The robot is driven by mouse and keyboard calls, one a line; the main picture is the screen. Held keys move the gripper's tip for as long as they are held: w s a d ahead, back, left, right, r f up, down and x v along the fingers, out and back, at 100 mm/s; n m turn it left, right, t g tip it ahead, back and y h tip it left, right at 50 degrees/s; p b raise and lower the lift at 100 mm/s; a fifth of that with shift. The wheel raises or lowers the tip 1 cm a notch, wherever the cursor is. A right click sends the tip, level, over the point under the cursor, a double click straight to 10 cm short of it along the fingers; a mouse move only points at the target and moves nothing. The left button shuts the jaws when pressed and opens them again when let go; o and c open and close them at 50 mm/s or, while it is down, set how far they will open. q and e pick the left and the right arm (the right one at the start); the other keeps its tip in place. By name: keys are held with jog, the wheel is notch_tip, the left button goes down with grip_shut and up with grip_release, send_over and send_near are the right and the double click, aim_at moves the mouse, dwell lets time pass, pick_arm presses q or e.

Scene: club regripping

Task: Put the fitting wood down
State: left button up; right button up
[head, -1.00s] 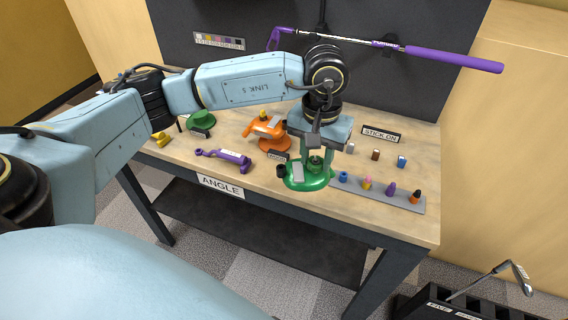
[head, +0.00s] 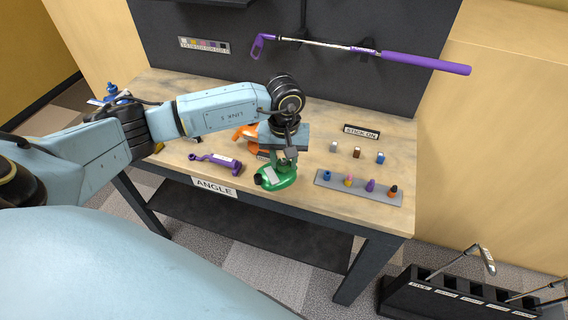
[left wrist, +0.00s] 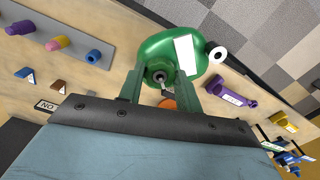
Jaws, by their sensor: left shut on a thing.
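The fitting wood is a glossy green club head (head: 285,180) with a pale label and a dark round end piece at its left. It is over the front part of the wooden table (head: 320,210), behind the ANGLE sign (head: 214,188). My left gripper (head: 284,160) points down and is shut on its upright neck. In the left wrist view the green wood (left wrist: 155,47) shows beyond the two fingers (left wrist: 160,78), its socket between them. I cannot tell whether its sole touches the table. My right gripper is not in view.
A purple fitting head (head: 216,161) lies to the left, an orange one (head: 245,132) behind. A grey strip (head: 345,188) with several coloured pieces is to the right. A purple-gripped club (head: 425,63) hangs on the back panel. A club rack (head: 440,300) stands at lower right.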

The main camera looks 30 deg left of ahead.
aim_at(279, 174)
pick_arm(q)
notch_tip(279, 174, down, 2)
jog(key=shift+f, duration=0.2)
jog(key=shift+f, duration=0.2)
jog(key=o, duration=1.1)
